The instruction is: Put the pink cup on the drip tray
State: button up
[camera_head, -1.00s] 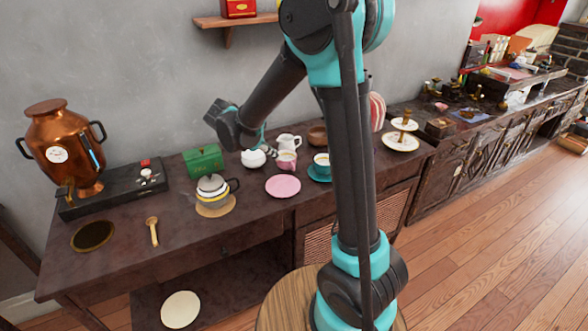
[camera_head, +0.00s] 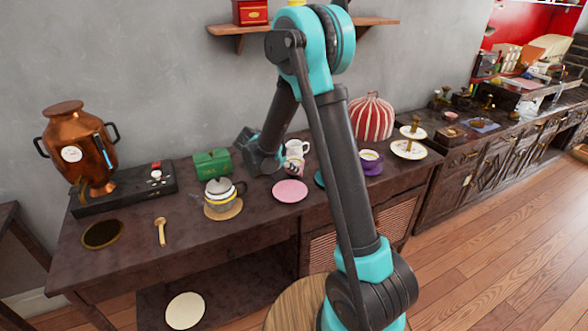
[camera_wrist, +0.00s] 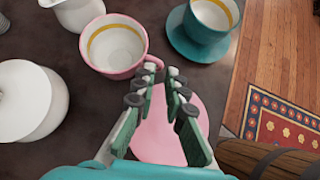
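The pink cup (camera_head: 296,169) stands on the dark counter, partly covered by my arm in the head view. The wrist view shows it upright and empty-looking (camera_wrist: 117,46), its handle toward my fingertips. My gripper (camera_wrist: 162,76) is open, with nothing visible between the fingers. Its tips appear close to the cup's handle; contact cannot be told. The likely drip tray is a dark round disc with a brass rim (camera_head: 103,234), in front of the copper urn (camera_head: 78,148) at the counter's left end.
A pink saucer (camera_head: 290,191) lies below my fingers. A teal cup (camera_wrist: 213,18), a white pot (camera_wrist: 30,100) and a white jug (camera_wrist: 78,12) stand near the pink cup.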

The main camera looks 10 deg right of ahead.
jog(key=shift+x, duration=2.7)
jog(key=shift+s, duration=0.1)
grip_shut()
